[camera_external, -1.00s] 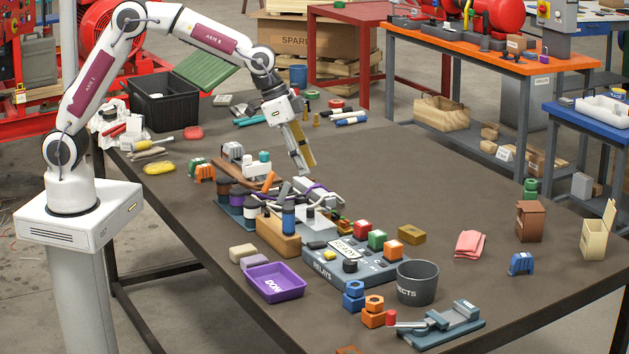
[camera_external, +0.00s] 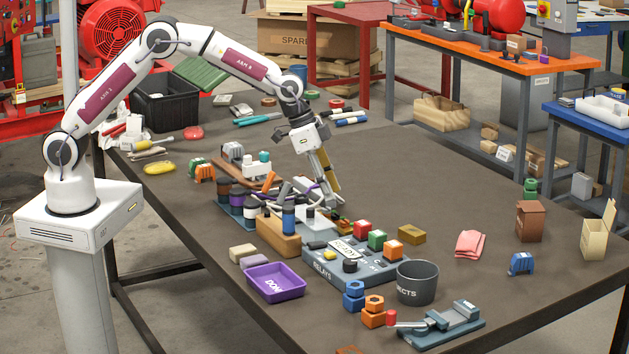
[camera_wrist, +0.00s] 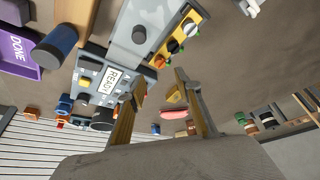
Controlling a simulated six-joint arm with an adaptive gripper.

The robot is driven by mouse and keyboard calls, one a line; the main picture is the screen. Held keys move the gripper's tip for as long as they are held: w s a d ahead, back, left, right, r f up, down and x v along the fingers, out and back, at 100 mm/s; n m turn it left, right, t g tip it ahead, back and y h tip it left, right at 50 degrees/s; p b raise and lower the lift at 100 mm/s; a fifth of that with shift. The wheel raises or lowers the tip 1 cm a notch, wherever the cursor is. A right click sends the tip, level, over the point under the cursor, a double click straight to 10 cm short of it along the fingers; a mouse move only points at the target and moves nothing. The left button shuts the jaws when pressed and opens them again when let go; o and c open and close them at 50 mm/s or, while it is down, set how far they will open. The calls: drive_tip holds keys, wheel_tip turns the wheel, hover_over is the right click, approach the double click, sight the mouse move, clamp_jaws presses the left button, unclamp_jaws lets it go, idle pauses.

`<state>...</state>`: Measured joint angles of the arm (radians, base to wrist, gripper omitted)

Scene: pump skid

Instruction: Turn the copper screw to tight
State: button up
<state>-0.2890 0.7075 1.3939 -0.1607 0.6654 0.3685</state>
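My gripper (camera_external: 331,198) points down over the middle of the bench, just above the far end of the grey relay panel. In the wrist view its two fingers (camera_wrist: 160,98) stand wide apart with nothing between them. A grey unit with a yellow strip (camera_wrist: 180,38) lies ahead of the fingers, toward the top of that view. The strip carries several round screw-like heads: an orange, copper-like one (camera_wrist: 159,62), a black one (camera_wrist: 173,46) and a white one (camera_wrist: 190,29). I cannot tell how tight any is. In the external view this spot is small and partly hidden by my gripper.
The relay panel (camera_external: 318,268) with a READY label and coloured blocks stands close by. A purple DONE tray (camera_external: 275,283), a wooden block with bottles (camera_external: 279,240) and a dark bin (camera_external: 417,284) are near. The bench right of my gripper is mostly clear.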

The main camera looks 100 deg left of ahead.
sight(345, 223)
drive_tip(key=shift+f, duration=0.1)
drive_tip(key=shift+x, duration=3.75)
clamp_jaws()
